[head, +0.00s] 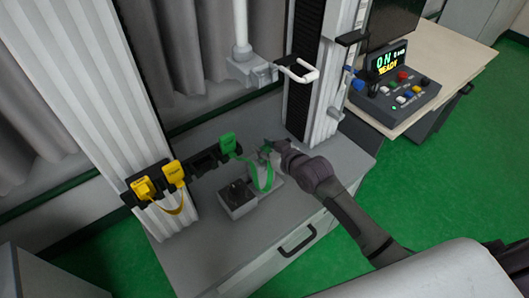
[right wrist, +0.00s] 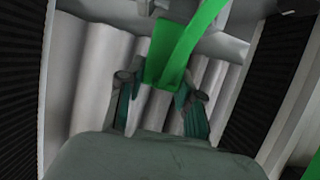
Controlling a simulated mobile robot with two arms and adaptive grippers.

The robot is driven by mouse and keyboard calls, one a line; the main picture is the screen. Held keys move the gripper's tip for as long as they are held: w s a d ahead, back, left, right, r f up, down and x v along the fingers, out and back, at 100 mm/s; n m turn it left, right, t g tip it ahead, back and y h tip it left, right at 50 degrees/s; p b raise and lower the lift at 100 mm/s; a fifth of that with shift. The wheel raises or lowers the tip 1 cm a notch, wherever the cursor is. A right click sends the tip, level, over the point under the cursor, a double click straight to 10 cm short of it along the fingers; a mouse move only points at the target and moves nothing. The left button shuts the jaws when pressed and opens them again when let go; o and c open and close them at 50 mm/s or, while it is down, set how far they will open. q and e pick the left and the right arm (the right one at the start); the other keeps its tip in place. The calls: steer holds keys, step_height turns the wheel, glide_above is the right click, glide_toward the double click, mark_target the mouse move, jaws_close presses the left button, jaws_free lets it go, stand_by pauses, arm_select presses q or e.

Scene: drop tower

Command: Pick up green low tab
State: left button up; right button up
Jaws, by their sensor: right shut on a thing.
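A green strap (head: 268,180) hangs in a loop from a green tab (head: 228,143) on the black rack to my right gripper (head: 265,152). In the right wrist view, a green tab end (right wrist: 162,72) sits between the fingertips of my right gripper (right wrist: 160,100), with the green strap (right wrist: 196,32) running up from it. My right gripper is shut on this green low tab and holds it above the grey bench, right of the rack. The fingers partly hide it in the head view. My left gripper is not in view.
The black rack (head: 203,162) also carries yellow tabs (head: 143,188) with a yellow strap. A grey block with a black top (head: 237,198) stands on the bench (head: 200,254). A white hook handle (head: 299,71) hangs above. A control box (head: 399,92) stands on the right table.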

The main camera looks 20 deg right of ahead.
steer(key=s+d+r+b, duration=0.2)
steer(key=d+r, duration=0.6)
steer(key=d, duration=0.3)
steer(key=shift+s+d, duration=0.15)
steer(key=shift+d, duration=0.15)
steer(key=shift+r+p, duration=0.15)
steer(key=shift+p, duration=0.35)
